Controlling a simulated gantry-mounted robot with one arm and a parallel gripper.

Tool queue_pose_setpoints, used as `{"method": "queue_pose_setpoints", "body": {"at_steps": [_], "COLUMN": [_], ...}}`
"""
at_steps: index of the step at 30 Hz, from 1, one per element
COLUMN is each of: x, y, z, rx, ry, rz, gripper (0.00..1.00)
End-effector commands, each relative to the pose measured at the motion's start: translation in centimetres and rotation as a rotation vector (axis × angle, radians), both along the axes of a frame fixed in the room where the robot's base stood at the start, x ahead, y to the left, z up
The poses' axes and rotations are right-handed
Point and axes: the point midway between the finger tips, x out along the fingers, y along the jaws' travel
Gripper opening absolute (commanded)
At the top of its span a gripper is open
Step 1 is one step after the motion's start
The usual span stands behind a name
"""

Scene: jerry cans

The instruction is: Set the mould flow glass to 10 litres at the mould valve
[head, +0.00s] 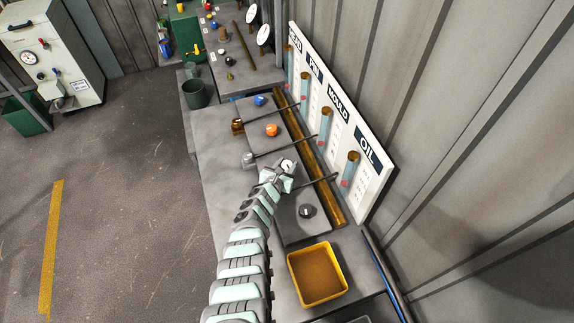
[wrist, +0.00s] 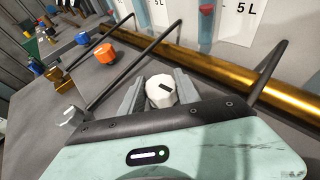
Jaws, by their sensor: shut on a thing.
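My gripper (head: 282,172) is shut on a white round knob (head: 287,166) with a dark pointer mark on the bench. In the wrist view the two grey fingers stand on either side of this knob (wrist: 160,90). The mould flow glass (head: 324,130) is an upright tube below the MOULD label (head: 338,106) on the white board. A reddish mark shows low in it, but its reading is too small to tell. In the wrist view a glass with a red float (wrist: 205,14) stands near a "5 L" mark (wrist: 245,8).
An orange knob (head: 272,130) and a blue knob (head: 260,100) lie farther back, and a dark knob (head: 306,211) nearer. Thin dark rods cross between the knobs toward the glasses. A brass pipe (head: 332,207) runs along the board. A yellow tray (head: 318,291) stands at the front.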

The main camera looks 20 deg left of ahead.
Motion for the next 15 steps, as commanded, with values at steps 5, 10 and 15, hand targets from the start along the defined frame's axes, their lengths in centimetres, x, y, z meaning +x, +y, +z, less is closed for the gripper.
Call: {"method": "queue_pose_setpoints", "body": {"at_steps": [5,10,15], "x": [0.11,0.15,0.19], "y": [0.28,0.31,0.32], "z": [-0.56,-0.75,-0.95], "rx": [0.003,0.005,0.004], "ry": [0.001,0.002,0.002], "rz": [-0.123,-0.219,-0.304], "gripper": [0.0,0.0,0.0]}}
